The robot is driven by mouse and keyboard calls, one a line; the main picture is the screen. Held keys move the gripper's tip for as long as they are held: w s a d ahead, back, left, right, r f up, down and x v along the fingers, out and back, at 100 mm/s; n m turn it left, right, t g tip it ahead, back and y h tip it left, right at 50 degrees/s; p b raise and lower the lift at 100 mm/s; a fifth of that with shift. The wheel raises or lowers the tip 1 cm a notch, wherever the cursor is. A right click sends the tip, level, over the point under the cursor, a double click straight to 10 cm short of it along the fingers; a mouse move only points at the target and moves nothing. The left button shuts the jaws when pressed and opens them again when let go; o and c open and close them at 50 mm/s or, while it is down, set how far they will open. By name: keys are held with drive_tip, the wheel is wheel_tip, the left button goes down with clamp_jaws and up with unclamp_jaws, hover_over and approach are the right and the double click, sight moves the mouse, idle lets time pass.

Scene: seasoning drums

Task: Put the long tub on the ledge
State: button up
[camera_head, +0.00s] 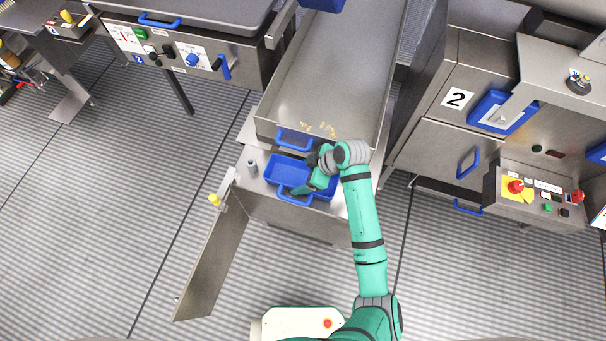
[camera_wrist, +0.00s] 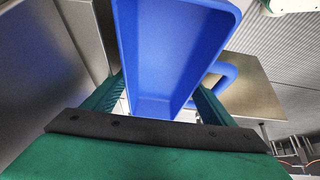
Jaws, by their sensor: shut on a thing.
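The long tub (camera_head: 284,167) is blue, open-topped and empty as far as it shows. In the head view it is over the steel ledge (camera_head: 250,189) in front of the large steel trough. I cannot tell whether it rests on the ledge or hangs just above it. My gripper (camera_head: 316,184) is at the tub's right part, partly hiding it. In the wrist view the tub (camera_wrist: 175,50) fills the middle, with the green fingers of my gripper (camera_wrist: 155,100) on both sides of its near end, shut on it.
The steel trough (camera_head: 335,75) behind holds some tan crumbs near its front. A blue handle (camera_head: 294,139) is on its front wall. An opened steel door (camera_head: 213,262) hangs at the ledge's left. A control box (camera_head: 540,196) stands at the right. The floor at the left is clear.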

drive_tip(key=shift+f, duration=0.15)
drive_tip(key=o, duration=1.3)
drive_tip(key=v, duration=1.2)
drive_tip(key=shift+r, duration=0.2)
